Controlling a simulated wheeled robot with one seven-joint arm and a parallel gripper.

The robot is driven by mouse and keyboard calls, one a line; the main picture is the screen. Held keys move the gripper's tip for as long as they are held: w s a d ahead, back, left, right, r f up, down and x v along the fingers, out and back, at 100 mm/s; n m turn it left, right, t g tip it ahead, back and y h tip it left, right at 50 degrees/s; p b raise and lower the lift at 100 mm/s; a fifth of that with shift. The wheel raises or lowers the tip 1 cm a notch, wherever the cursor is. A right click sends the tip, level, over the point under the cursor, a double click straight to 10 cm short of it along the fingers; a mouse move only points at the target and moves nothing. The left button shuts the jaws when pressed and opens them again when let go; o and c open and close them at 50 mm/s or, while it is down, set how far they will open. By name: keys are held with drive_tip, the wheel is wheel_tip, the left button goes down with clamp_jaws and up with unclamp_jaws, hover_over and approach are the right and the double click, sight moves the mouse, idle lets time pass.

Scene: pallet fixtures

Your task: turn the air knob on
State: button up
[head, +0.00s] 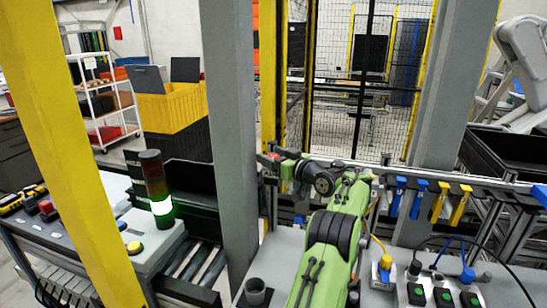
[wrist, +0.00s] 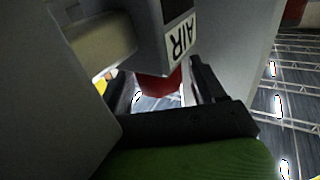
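The air knob (wrist: 160,84) is red and shows in the wrist view under a grey box with an upside-down "AIR" label (wrist: 181,38). My gripper (wrist: 162,76) has its two black fingers apart, one on each side of the knob, with a visible gap between knob and fingers. In the head view my green arm reaches forward, and my gripper (head: 277,167) is beside the grey post (head: 231,130). A small red spot shows there, but the knob's setting cannot be told.
A rail with blue and yellow hooks (head: 459,204) runs to the right of my arm. A lit signal tower (head: 156,180) stands on the left table. A roller conveyor (head: 195,265) lies below the post. Small boxes with buttons (head: 443,293) sit at the lower right.

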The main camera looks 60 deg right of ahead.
drive_tip(key=b+v, duration=0.4)
drive_tip(key=v, duration=1.1)
drive_tip(key=shift+s, duration=0.35)
drive_tip(key=shift+a, duration=0.1)
